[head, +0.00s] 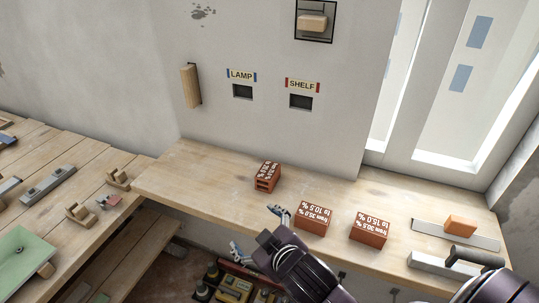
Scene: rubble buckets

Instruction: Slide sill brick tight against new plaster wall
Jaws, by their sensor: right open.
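Three red-brown bricks with white printed labels rest on a wooden sill (205,189). One brick (266,178) stands farther back, near the pale plaster wall (250,130), with a strip of bare wood seemingly between them. The second brick (314,219) and third brick (369,230) sit nearer the front edge, apart from each other. I cannot tell which one is the sill brick. My right gripper (258,231) is open and empty at the sill's front edge, left of the second brick. My left gripper is not in view.
At the right, an orange block (461,225) sits on a flat metal plate (430,231), near a dark-handled trowel (474,257). A workbench (75,160) with tools stands left. A toolbox (232,284) lies below. The sill's left part is clear.

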